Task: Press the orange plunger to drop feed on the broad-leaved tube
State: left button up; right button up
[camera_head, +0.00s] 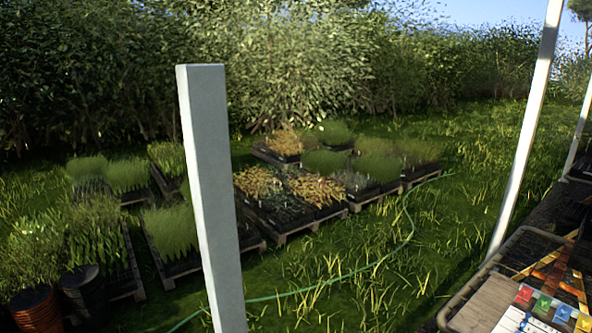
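Neither of my grippers is in the head view. I cannot make out an orange plunger or single out a broad-leaved tube. A bench (486,303) with a rounded metal rim and a wooden surface is cut off at the lower right. Coloured cards in red, green, blue and yellow (543,304) lie on it beside a white sheet (520,322). Dark and orange shapes (556,268) show behind the cards, too unclear to name.
A pale post (212,200) stands in front, left of centre; another white post (527,125) rises at right. Pallets of potted plants (272,200) stand on grass. A green hose (410,222) crosses the grass. Stacked orange-brown pots (37,310) stand at lower left. A hedge (270,65) closes the back.

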pick_arm(q)
grip_shut()
dwell(1.1)
